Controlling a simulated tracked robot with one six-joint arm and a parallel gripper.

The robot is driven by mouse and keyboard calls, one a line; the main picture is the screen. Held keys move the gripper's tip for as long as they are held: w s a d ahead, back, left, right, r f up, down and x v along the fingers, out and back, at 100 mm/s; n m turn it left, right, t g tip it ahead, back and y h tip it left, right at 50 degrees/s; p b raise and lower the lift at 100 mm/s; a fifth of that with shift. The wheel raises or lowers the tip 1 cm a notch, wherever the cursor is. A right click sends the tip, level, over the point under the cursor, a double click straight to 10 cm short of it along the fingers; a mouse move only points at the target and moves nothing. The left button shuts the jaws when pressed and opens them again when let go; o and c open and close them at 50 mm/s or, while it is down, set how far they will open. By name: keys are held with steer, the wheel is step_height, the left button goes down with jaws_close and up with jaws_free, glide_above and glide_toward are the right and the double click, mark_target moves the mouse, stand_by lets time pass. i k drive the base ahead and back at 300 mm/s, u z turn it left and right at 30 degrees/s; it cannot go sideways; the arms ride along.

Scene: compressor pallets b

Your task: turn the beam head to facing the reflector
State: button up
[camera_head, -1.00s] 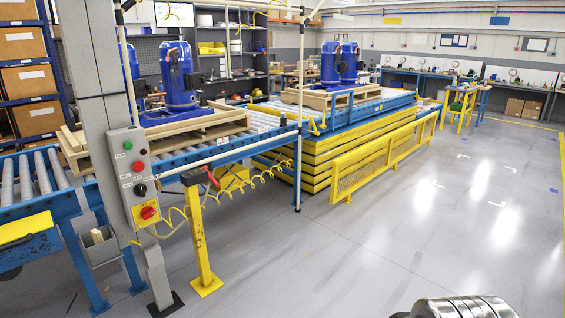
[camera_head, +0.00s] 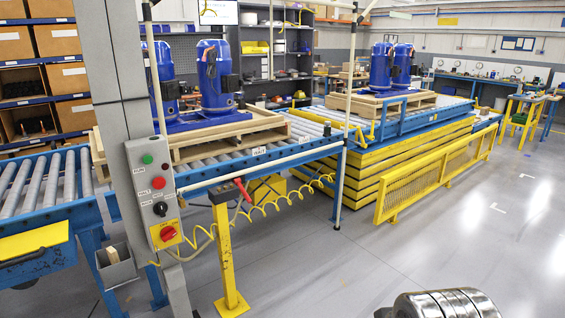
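I cannot pick out the beam head or the reflector for certain. A yellow post (camera_head: 227,256) stands in front of the roller conveyor, with a grey top piece (camera_head: 222,192) and a red lever (camera_head: 242,190) on it. A grey control box (camera_head: 158,194) with green, red and black controls and a red knob on a yellow plate is on the grey column to its left. A rounded metal part (camera_head: 446,304), likely of my arm, shows at the bottom right. My gripper's fingers are not in view.
The blue roller conveyor (camera_head: 46,188) carries a wooden pallet (camera_head: 190,142) with blue compressors (camera_head: 218,78). Behind it is a yellow-sided lift table (camera_head: 362,166) with another loaded pallet. A yellow mesh guard (camera_head: 436,176) stands before the lift. Floor (camera_head: 480,235) at right is clear.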

mark_target(327, 129)
steer(key=z, duration=0.05)
steer(key=i, duration=2.55)
steer(key=z, duration=1.45)
steer(key=i, duration=0.65)
steer(key=z, duration=0.1)
